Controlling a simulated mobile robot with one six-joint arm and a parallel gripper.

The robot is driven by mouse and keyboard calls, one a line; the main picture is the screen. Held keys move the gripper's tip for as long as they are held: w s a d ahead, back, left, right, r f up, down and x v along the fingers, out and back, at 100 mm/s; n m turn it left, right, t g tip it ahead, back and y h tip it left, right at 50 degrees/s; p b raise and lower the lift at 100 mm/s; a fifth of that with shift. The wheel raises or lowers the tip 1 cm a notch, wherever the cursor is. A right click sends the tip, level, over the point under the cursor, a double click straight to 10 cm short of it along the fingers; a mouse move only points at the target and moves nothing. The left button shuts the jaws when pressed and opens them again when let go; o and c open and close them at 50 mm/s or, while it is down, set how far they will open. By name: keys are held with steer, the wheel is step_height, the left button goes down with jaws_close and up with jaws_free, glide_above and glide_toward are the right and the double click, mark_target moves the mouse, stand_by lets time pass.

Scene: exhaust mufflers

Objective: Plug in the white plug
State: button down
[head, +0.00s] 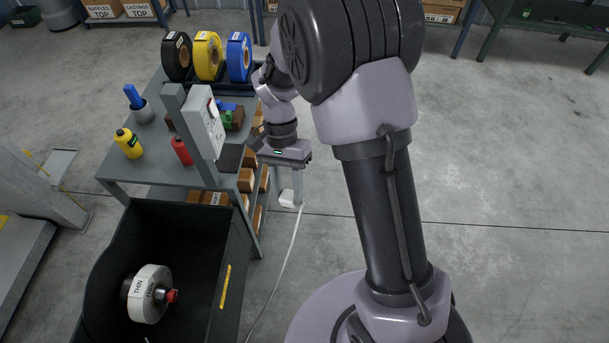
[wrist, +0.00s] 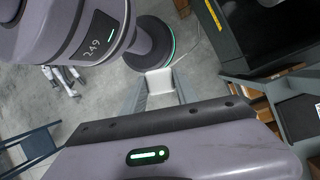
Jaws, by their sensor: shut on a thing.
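The white plug (head: 287,198) hangs at the end of my arm in the head view, with its white cable (head: 291,242) trailing down to the floor. My gripper (head: 297,192) is shut on it, and the plug is clear of the table. In the wrist view the white plug (wrist: 161,82) sits between the fingertips of my gripper (wrist: 160,92). A pale upright box (head: 206,122) on a grey post stands at the table's right side, left of my gripper. Its front is seen at a steep angle, so I cannot make out any socket openings.
The grey table (head: 150,170) holds a yellow bottle (head: 129,144), a red bottle (head: 182,150), a cup with a blue item (head: 140,104) and several tape reels at the back. A dark bin (head: 205,275) with a labelled reel stands in front. Floor to the right is open.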

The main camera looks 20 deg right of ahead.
steer(key=w+a+r+m+t+y+b, duration=0.1)
steer(key=w+a+m+y, duration=0.1)
steer(key=a+m+y, duration=0.65)
steer(key=w+a+r+m+y+b, duration=0.1)
steer(key=w+a+m+y+b, duration=0.15)
steer(key=m, duration=1.15)
steer(key=w+d+f+m+t+y+b, duration=0.1)
steer(key=w+d+m+t, duration=0.6)
steer(key=w+m+t, duration=0.4)
steer(key=m+t, duration=0.4)
steer(key=t, duration=0.1)
steer(key=shift+w+f+y+b, duration=0.3)
steer(key=shift+w+f, duration=0.05)
steer(key=shift+w, duration=0.05)
steer(key=shift+w+a, duration=0.35)
steer(key=shift+a, duration=0.55)
steer(key=shift+w+a, duration=0.3)
steer(key=shift+a, duration=0.55)
steer(key=shift+w+a, duration=0.35)
steer(key=shift+a, duration=0.55)
steer(key=shift+p, duration=0.7)
